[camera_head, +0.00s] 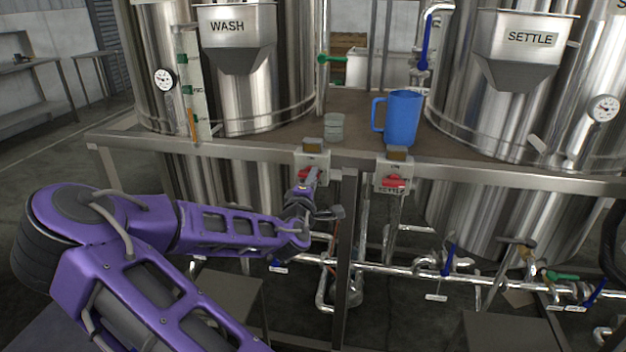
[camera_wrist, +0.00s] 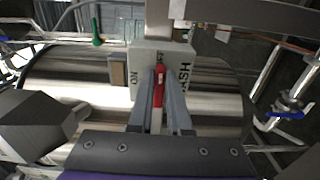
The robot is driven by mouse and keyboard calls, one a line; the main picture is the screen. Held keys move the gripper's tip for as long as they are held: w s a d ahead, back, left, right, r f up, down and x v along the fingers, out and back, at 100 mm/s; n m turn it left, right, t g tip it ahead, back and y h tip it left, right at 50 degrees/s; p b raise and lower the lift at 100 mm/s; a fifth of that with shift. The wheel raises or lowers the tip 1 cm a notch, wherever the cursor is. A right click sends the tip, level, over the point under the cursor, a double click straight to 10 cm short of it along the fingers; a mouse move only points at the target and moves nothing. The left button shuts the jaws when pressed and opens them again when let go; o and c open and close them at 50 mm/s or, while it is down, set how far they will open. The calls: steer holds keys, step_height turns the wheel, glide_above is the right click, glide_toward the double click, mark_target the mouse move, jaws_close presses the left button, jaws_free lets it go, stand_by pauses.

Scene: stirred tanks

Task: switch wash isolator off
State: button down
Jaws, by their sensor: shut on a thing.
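The wash isolator (camera_head: 316,162) is a pale box on the front rail under the WASH tank. It fills the upper middle of the wrist view (camera_wrist: 180,55), with ON lettering on its left side and WASH lettering on its right, both turned sideways. Its red handle (camera_wrist: 159,88) lies between the two fingers of my gripper (camera_wrist: 158,98), which is shut on it. The handle runs nearly up and down in the wrist view. In the head view my gripper (camera_head: 306,182) meets the box from below and covers part of the handle.
A similar SETTLE isolator (camera_head: 393,170) with a red handle lying level sits to the right on the same rail. A blue mug (camera_head: 399,118) and a small clear jar (camera_head: 334,127) stand on the deck above. Pipes with valves (camera_head: 446,262) run below, behind a steel post (camera_head: 346,260).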

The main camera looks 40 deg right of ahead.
stand_by(0.3)
steer(key=c, duration=0.9)
jaws_free()
steer(key=shift+o, duration=0.2)
